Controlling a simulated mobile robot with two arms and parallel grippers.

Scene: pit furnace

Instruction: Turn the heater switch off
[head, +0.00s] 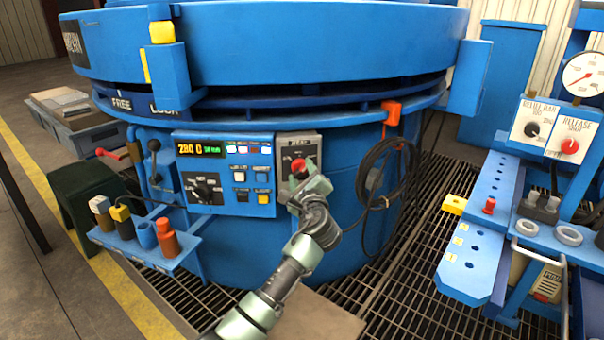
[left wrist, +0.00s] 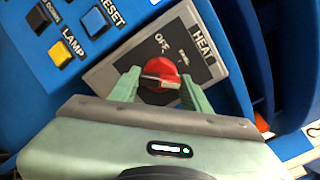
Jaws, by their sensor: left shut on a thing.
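The heater switch (head: 299,166) is a red knob on a grey plate (head: 297,143) marked HEAT, at the right of the blue control panel on the furnace front. The red knob also shows in the left wrist view (left wrist: 160,74), with a pale bar across its face. My left gripper (head: 302,174) reaches up to the plate and is shut on the knob. In the left wrist view its two green fingers (left wrist: 157,88) stand on either side of the knob. The gripper covers part of the knob in the head view. My right gripper does not show.
The control panel (head: 226,187) has a lit display and several buttons. A black cable coil (head: 372,205) hangs right of the switch. A tool shelf (head: 187,257) juts out at the left. A blue bench (head: 466,270) stands at the right, with grating floor between.

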